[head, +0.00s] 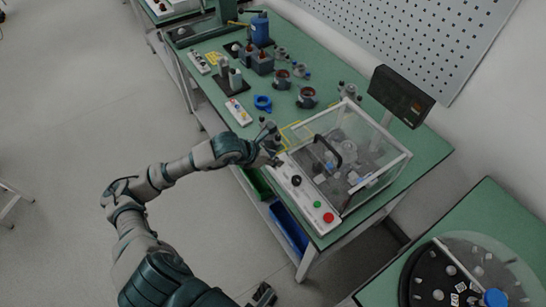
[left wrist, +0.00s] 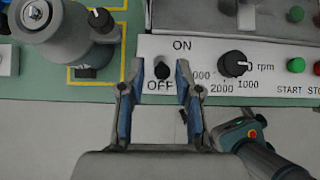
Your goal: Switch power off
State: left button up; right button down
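The power switch is a small black knob (left wrist: 162,70) on a white panel (left wrist: 210,50), with "ON" printed above it and "OFF" at its lower left. Which way it points is hard to tell. My left gripper (left wrist: 160,64) is open, with one blue-padded finger on each side of the knob; contact is not visible. In the head view my left gripper (head: 276,156) is at the upper left end of the panel (head: 308,199) and hides the switch. A dark part at the bottom edge of the head view looks like my right gripper (head: 263,294), low beside the bench; its fingers are unclear.
Right of the switch are a larger rpm knob (left wrist: 235,64), a green start button (left wrist: 295,14) and a red button (head: 328,217). A clear-walled test box (head: 376,182) with a black handle stands behind the panel. A dark display (head: 401,96) stands farther back.

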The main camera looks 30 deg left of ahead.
pick_arm(q)
jog(key=p+v, duration=0.1)
jog(key=v, duration=0.5)
dwell(0.3)
jog(key=shift+s, duration=0.1)
dwell(0.3)
